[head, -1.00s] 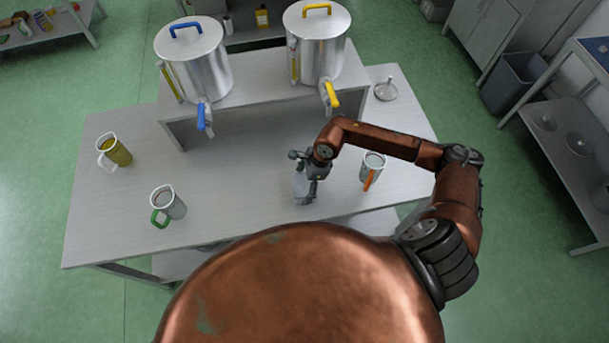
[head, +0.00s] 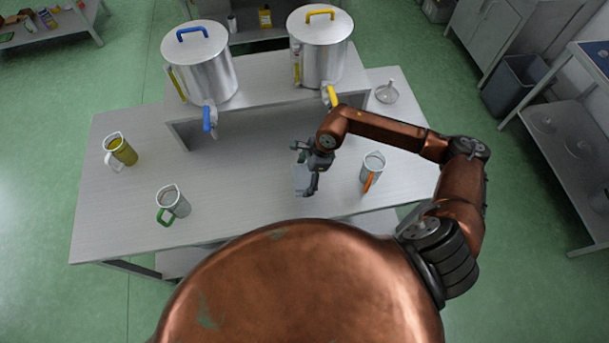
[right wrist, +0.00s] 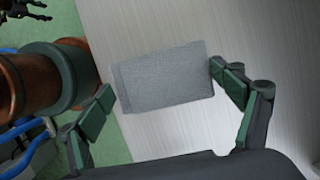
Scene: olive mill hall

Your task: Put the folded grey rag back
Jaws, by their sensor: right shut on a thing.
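The folded grey rag (right wrist: 165,77) is a flat light-grey block between the two fingers of my right gripper (right wrist: 161,82) in the right wrist view, with a finger at each end. My right gripper is shut on it. In the head view the rag (head: 300,181) is mostly hidden behind my right gripper (head: 305,172), over the front middle of the table (head: 245,190). I cannot tell whether it touches the tabletop. A dark jointed part in the top left corner of the right wrist view looks like my left gripper (right wrist: 25,9), cut off by the edge.
A jug with an orange handle (head: 372,168) stands close right of my right gripper. A green-handled jug (head: 176,203) and a jug of yellow liquid (head: 122,151) stand at left. Two steel cans, blue-handled (head: 205,70) and yellow-handled (head: 322,50), stand on the raised shelf (head: 262,80) behind.

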